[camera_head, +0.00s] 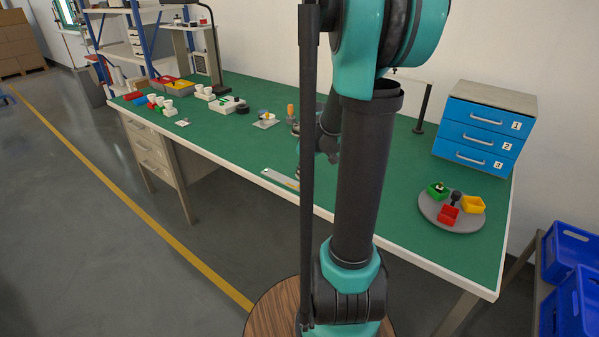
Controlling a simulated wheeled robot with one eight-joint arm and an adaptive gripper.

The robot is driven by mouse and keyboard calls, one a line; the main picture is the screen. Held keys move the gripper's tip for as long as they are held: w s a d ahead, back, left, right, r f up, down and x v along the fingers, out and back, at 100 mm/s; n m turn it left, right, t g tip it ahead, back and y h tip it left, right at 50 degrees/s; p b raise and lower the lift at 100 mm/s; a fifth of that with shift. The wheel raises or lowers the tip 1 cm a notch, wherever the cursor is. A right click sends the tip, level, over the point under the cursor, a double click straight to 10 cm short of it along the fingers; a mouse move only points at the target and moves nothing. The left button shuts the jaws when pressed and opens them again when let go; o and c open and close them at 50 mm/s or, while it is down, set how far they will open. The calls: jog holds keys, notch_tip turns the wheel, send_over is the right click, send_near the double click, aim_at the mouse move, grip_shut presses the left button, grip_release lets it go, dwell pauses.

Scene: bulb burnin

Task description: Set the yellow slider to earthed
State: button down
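No slider can be made out for sure at this size. A small grey plate (265,124) with a small yellow-orange part (267,116) lies on the green bench, left of my arm. I cannot tell whether that part is the yellow slider, nor read any markings by it. My arm stands upright in front of the bench and covers its middle. The dark far end of my arm (327,143) shows in part behind the column, above the bench top. My gripper's fingers cannot be made out there.
The green bench (225,140) runs across the view. A metal ruler (280,179) lies near its front edge. White fixtures (205,93) stand at the left. At the right are a round grey tray (435,212) with small bins and a blue drawer unit (478,135).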

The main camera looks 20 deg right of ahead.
jog(key=w, duration=0.1)
jog(key=w+a, duration=0.1)
jog(key=w, duration=0.1)
jog(key=shift+w+a+r, duration=0.2)
jog(key=shift+a+r, duration=0.1)
jog(key=shift+a, duration=0.05)
jog(key=v, duration=1)
